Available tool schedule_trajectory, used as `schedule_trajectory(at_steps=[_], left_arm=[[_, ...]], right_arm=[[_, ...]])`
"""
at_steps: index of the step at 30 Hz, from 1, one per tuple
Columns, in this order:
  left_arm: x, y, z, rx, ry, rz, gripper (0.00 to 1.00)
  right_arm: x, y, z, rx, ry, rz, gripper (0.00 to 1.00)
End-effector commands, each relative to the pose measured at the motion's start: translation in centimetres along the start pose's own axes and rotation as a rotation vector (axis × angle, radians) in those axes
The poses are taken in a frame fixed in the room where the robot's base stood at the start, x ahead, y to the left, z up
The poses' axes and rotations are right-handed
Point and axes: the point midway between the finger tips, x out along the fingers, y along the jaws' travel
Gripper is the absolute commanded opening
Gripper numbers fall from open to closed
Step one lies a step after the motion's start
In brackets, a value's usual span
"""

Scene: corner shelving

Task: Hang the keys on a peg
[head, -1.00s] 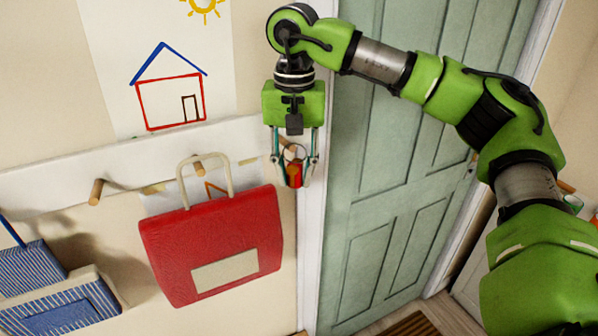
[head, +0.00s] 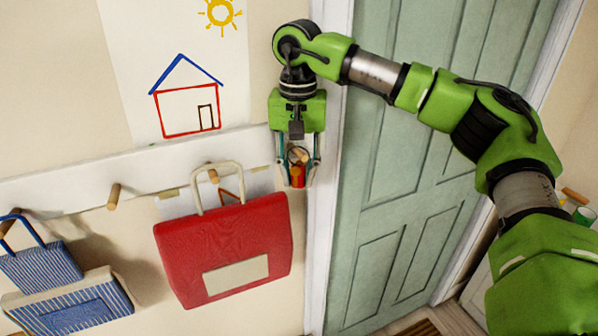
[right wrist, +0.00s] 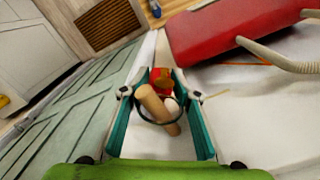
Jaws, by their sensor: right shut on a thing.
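My right gripper (head: 298,178) points down in front of the white peg rail (head: 145,165), at its right end. It is shut on the keys (head: 298,179), a small bunch with red and yellow parts low between the fingers. The keys also show between the teal fingers in the right wrist view (right wrist: 162,77). A wooden peg (right wrist: 158,108) shows between the fingers, with the dark key ring (right wrist: 150,121) looping about it in the picture. I cannot tell for certain whether the ring is around the peg or only lined up with it. My left gripper is not in view.
A red bag (head: 222,248) hangs from the peg (head: 213,176) left of my gripper. Further left are a bare peg (head: 114,197) and a blue striped bag (head: 70,303). A green door (head: 420,170) and its white frame stand close on the right.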

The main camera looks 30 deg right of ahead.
Motion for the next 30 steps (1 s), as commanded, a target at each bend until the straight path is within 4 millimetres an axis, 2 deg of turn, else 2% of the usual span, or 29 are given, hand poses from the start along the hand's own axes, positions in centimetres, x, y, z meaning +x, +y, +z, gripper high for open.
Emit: schedule_trajectory(at_steps=[12,13,15,26,30], left_arm=[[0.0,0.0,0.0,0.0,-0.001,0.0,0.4],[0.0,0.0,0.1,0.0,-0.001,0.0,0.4],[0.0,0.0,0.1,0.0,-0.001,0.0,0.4],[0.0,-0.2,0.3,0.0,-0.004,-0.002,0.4],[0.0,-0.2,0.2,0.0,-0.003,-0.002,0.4]], right_arm=[[0.0,0.0,0.0,0.0,0.0,0.0,0.06],[0.0,0.0,0.0,0.0,0.0,0.0,0.3],[0.0,0.0,0.0,0.0,0.0,0.0,0.48],[-0.1,0.0,0.0,0.0,0.0,0.0,0.49],[-1.4,-0.1,0.0,0.0,0.002,-0.002,0.49]])
